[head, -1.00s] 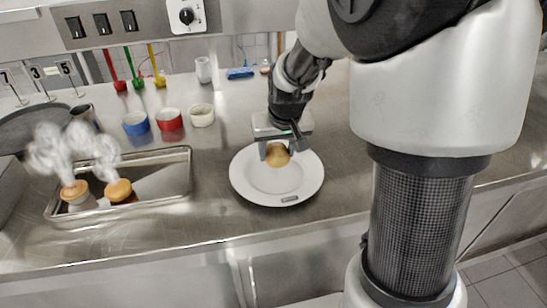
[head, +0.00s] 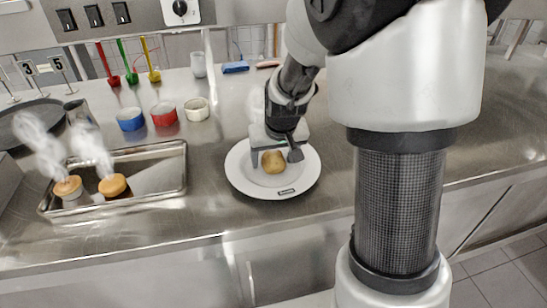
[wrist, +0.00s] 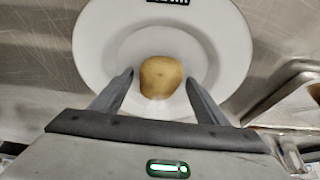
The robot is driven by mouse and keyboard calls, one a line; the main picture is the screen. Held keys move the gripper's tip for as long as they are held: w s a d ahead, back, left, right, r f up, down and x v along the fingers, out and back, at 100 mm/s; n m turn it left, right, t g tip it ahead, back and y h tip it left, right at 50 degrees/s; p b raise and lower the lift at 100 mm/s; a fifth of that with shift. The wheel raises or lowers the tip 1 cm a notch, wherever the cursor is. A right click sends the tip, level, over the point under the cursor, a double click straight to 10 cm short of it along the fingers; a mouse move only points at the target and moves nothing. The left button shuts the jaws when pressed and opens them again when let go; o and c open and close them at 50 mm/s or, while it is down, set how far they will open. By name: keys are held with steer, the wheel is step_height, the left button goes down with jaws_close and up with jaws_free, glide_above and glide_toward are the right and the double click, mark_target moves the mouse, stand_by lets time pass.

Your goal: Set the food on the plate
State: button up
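A brown potato-like food item (head: 273,161) rests on the white round plate (head: 240,176) on the steel counter. It also shows in the wrist view (wrist: 161,77), near the plate's middle. My gripper (head: 274,158) is just above the plate, its fingers spread wide. In the wrist view my gripper (wrist: 160,82) has one finger on each side of the food, with a gap on both sides. The plate's rim (wrist: 95,40) shows around them.
A metal tray (head: 150,192) at the left holds two steaming, orange-topped items (head: 113,185). Blue (head: 131,119), red (head: 164,114) and white (head: 196,110) cups stand behind. A dark round pan (head: 22,122) lies at the far left. The counter right of the plate is clear.

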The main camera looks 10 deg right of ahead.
steer(key=shift+s+r+p, duration=0.1)
steer(key=shift+r+p, duration=0.2)
steer(key=shift+r, duration=0.2)
steer(key=p+v, duration=0.2)
steer(key=v, duration=0.9)
steer(key=s+r, duration=0.4)
steer(key=s, duration=0.5)
steer(key=s+r+t, duration=0.1)
steer(key=s+r, duration=0.3)
steer(key=s, duration=0.6)
steer(key=shift+a, duration=0.15)
